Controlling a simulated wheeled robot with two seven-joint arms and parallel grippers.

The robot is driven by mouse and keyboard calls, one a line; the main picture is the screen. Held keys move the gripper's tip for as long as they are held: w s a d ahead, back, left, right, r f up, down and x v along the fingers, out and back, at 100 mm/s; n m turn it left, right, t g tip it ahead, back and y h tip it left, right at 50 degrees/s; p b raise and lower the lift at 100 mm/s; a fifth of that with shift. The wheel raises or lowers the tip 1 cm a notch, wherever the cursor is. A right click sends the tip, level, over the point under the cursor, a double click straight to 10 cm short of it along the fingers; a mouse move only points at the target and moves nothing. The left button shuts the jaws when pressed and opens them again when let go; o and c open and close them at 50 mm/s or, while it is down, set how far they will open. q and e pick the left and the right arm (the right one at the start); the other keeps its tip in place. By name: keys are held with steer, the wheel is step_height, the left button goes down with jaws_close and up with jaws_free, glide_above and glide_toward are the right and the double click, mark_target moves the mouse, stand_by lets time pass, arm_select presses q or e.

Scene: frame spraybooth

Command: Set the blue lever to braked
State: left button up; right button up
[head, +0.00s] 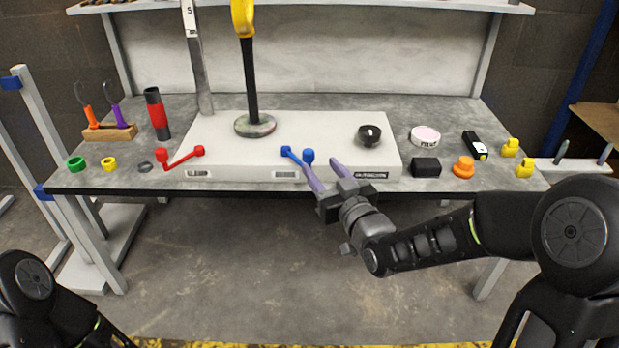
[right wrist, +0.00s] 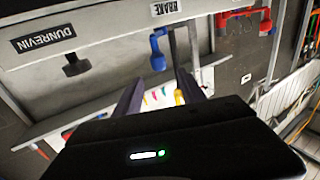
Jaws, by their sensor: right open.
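The blue lever (head: 297,157) is on the front edge of the pale workbench unit (head: 230,135), above a small white label (head: 286,174). In the right wrist view the blue lever (right wrist: 157,50) hangs near a label reading BRAKE (right wrist: 166,7). Its round knob is at one end of a short blue arm. My right gripper (head: 320,168) is open, its two purple fingers pointing at the lever. In the right wrist view the knob shows between and just beyond the fingertips (right wrist: 158,76); I cannot tell whether they touch it. My left gripper is out of view.
A red lever (head: 182,158) is on the same front edge, farther left. A black knob (head: 370,134) is on the unit's right part. A black box (head: 426,167) and an orange knob (head: 463,166) stand to the right. A yellow-topped post (head: 250,75) rises behind.

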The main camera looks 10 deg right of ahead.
mark_target(311, 155)
steer(key=shift+w, duration=0.2)
steer(key=w, duration=0.2)
steer(key=w+a, duration=0.1)
steer(key=w, duration=0.2)
steer(key=w+b, duration=0.1)
steer(key=w, duration=0.1)
steer(key=shift+w+a, duration=0.2)
steer(key=shift+a, duration=0.05)
jaws_close()
stand_by(0.5)
stand_by(0.9)
